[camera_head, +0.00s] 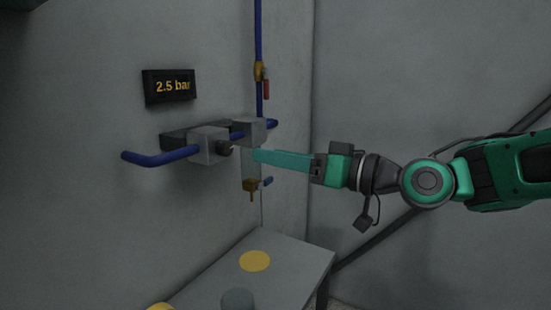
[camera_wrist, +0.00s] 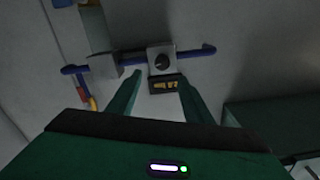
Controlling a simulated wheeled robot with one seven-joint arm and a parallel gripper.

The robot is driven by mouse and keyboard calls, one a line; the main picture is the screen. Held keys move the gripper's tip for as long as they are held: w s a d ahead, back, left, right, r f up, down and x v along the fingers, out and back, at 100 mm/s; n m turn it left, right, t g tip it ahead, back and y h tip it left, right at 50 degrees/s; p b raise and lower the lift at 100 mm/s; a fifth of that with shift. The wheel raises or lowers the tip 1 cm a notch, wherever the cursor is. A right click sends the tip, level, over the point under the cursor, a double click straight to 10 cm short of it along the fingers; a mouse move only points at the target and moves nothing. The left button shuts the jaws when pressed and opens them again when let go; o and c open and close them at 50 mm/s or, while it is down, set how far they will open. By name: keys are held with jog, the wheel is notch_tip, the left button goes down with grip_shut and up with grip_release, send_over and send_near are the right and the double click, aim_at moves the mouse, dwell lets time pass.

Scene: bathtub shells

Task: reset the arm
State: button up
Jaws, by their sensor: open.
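My gripper (camera_head: 258,156) reaches in from the right in the head view, level and pointing left at the wall fittings. In the wrist view my gripper (camera_wrist: 160,82) has its two green fingers apart, with nothing held between them. A grey box with a dark round knob (camera_head: 208,146) sits on a blue pipe on the wall; it also shows ahead of the fingers in the wrist view (camera_wrist: 153,54). A second grey box (camera_head: 249,130) is close to the fingertips in the head picture. Whether the fingers touch anything is not clear.
A black display (camera_head: 168,87) reads 2.5 bar. A vertical blue pipe (camera_head: 259,30) carries a brass valve with a red handle (camera_head: 266,90). A brass tap (camera_head: 251,187) is below the fingers. A grey table (camera_head: 302,258) below bears a yellow disc (camera_head: 254,261) and a grey cylinder (camera_head: 237,299).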

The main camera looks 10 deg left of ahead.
jog(key=d+f+m+h, duration=0.2)
jog(key=d+f+h, duration=0.3)
jog(key=d, duration=0.4)
jog(key=w+d+f+m+h, duration=0.1)
jog(key=d+f+m+h, duration=0.15)
jog(key=d+f, duration=0.65)
jog(key=d+f+m+h, duration=0.2)
jog(key=d+f+h, duration=0.25)
jog(key=d, duration=0.55)
jog(key=s+d+f+m+g+h, duration=0.4)
jog(key=s+d, duration=0.4)
jog(key=d, duration=0.5)
jog(key=s+d+f+m+g, duration=0.1)
jog(key=s+d+f+m, duration=0.1)
jog(key=s, duration=0.6)
jog(key=s+d+f+m+g, duration=0.2)
jog(key=s+d+m, duration=0.2)
jog(key=s, duration=0.4)
jog(key=shift+s+d, duration=0.3)
jog(key=shift+d, duration=0.6)
jog(key=shift+f, duration=0.1)
